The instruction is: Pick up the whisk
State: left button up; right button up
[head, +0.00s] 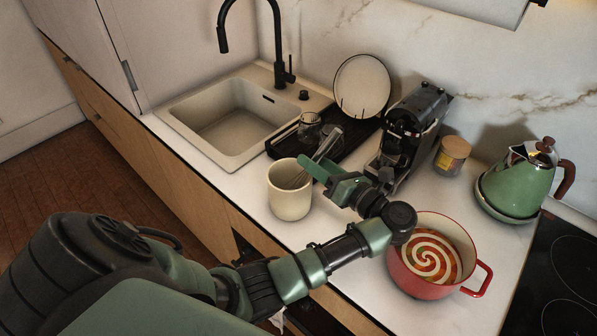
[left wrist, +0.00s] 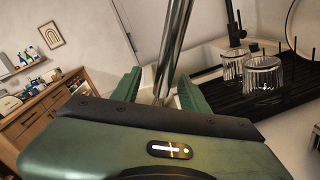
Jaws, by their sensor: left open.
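The whisk (head: 325,146) stands tilted in a cream crock (head: 290,203) on the counter, its metal handle rising above the rim and its lower part hidden inside. My left gripper (head: 312,168) is open just above the crock's rim, its green fingers at the handle. In the left wrist view the whisk's shiny handle (left wrist: 173,45) rises between the two spread fingers of the left gripper (left wrist: 158,92). I cannot tell whether a finger touches it. My right gripper is not in view.
A black drying rack (head: 350,137) with glasses (head: 309,127) and a plate (head: 362,86) stands behind the crock, beside the sink (head: 225,122). A coffee machine (head: 409,130), a lidded jar (head: 452,156), a green kettle (head: 520,180) and a red pot (head: 425,286) stand to the right.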

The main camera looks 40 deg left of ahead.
pick_arm(q)
jog(key=a, duration=0.1)
jog(key=w+a, duration=0.1)
jog(key=a, duration=0.1)
jog(key=shift+a+r+p, duration=0.1)
jog(key=shift+a+p, duration=0.15)
jog(key=shift+p, duration=0.15)
grip_shut()
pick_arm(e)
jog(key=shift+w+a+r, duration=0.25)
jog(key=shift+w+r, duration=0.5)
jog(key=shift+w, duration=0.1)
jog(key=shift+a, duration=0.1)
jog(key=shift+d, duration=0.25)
